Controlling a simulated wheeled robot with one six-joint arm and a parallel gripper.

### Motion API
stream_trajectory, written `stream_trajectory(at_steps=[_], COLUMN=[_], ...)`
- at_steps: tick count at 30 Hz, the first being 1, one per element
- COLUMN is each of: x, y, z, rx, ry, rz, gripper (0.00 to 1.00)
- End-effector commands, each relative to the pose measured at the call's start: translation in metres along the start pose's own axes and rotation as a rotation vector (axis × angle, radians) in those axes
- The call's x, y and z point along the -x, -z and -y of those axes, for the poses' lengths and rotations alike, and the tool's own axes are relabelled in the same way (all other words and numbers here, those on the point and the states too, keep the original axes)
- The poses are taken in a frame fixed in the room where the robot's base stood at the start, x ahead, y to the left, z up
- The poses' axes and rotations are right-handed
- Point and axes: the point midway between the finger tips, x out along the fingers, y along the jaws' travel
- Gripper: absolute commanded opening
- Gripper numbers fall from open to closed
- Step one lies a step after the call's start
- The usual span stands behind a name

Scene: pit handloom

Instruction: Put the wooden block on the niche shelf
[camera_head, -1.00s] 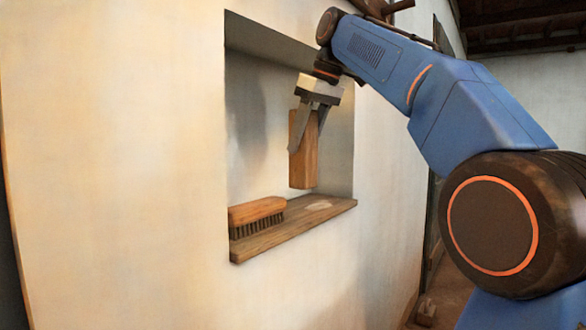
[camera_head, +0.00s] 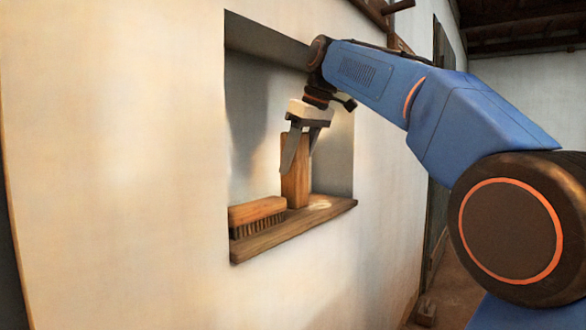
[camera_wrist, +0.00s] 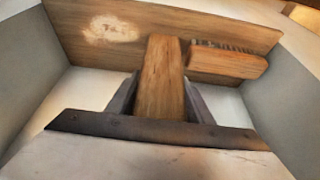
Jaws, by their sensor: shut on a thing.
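The wooden block (camera_head: 295,185) is upright in the wall niche, its lower end at the niche shelf (camera_head: 322,213). I cannot tell for certain whether it rests on the shelf or hangs just above it. My gripper (camera_head: 298,165) points down and is shut on the upper part of the block. In the wrist view the block (camera_wrist: 161,80) lies between the two dark fingers, and the shelf (camera_wrist: 215,30) shows behind it. A pale worn patch (camera_wrist: 112,29) marks the shelf beside the block. The gripper hides part of the block's top.
A wooden brush (camera_head: 257,211) lies on the left part of the shelf, bristles down, close to the block; it also shows in the wrist view (camera_wrist: 228,63). The niche's side walls and top edge surround my gripper. The shelf's right end is free.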

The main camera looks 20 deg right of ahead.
Motion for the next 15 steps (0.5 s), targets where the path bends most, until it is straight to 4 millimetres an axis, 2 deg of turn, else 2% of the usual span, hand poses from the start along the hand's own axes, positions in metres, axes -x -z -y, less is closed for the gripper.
stream_trajectory(at_steps=[2, 5, 15], x=[-0.010, -0.018, -0.020], y=[-0.005, 0.000, 0.000], z=[0.001, 0.000, 0.000], rx=[-0.001, 0.000, 0.000], ry=[0.001, 0.001, 0.000], rz=[0.002, 0.001, 0.000], gripper=[0.16, 0.16, 0.16])
